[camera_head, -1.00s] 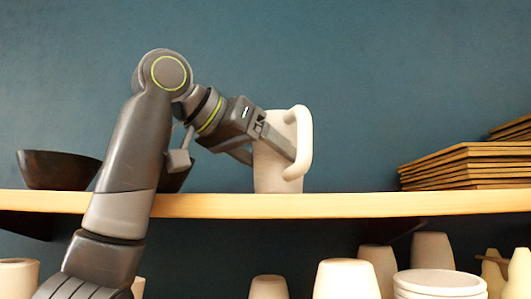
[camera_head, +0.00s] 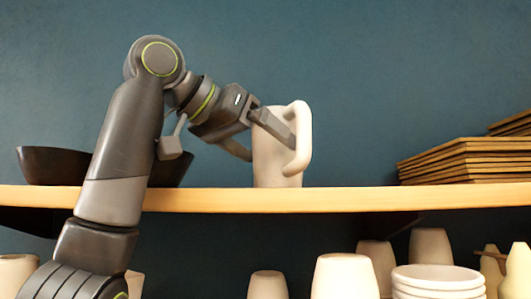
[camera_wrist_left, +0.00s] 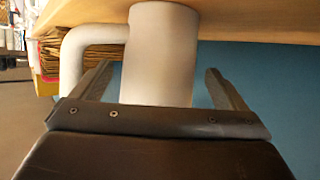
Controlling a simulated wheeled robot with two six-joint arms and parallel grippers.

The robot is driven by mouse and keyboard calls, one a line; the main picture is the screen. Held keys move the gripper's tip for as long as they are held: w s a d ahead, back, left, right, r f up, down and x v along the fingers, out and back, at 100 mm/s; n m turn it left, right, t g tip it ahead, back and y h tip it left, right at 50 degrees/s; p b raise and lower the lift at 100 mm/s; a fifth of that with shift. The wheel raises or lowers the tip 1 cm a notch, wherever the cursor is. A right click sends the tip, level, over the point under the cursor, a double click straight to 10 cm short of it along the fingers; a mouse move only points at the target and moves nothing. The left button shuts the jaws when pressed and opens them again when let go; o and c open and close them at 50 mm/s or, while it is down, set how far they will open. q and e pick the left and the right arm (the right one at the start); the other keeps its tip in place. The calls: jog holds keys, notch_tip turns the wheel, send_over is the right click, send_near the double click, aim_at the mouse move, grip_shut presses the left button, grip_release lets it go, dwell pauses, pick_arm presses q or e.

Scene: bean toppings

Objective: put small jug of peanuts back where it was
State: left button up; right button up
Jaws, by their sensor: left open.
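The small jug (camera_head: 272,160) is pale, with a handle on its right side, and stands upright on the wooden shelf (camera_head: 330,200). My left gripper (camera_head: 262,135) is open, with one finger in front of the jug near its handle and the other at its left side. In the left wrist view the jug (camera_wrist_left: 160,60) lies between the two spread fingers (camera_wrist_left: 158,85), with gaps on both sides. Its handle is at the left there. The jug's contents are hidden. My right gripper is not in view.
A dark bowl (camera_head: 52,165) stands left on the shelf, partly behind my left arm. A stack of brown boards (camera_head: 465,160) lies at the right. The shelf between jug and boards is clear.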

pick_arm(q)
jog(key=b+v, duration=0.3)
jog(key=v, duration=0.8)
jog(key=shift+f, duration=0.2)
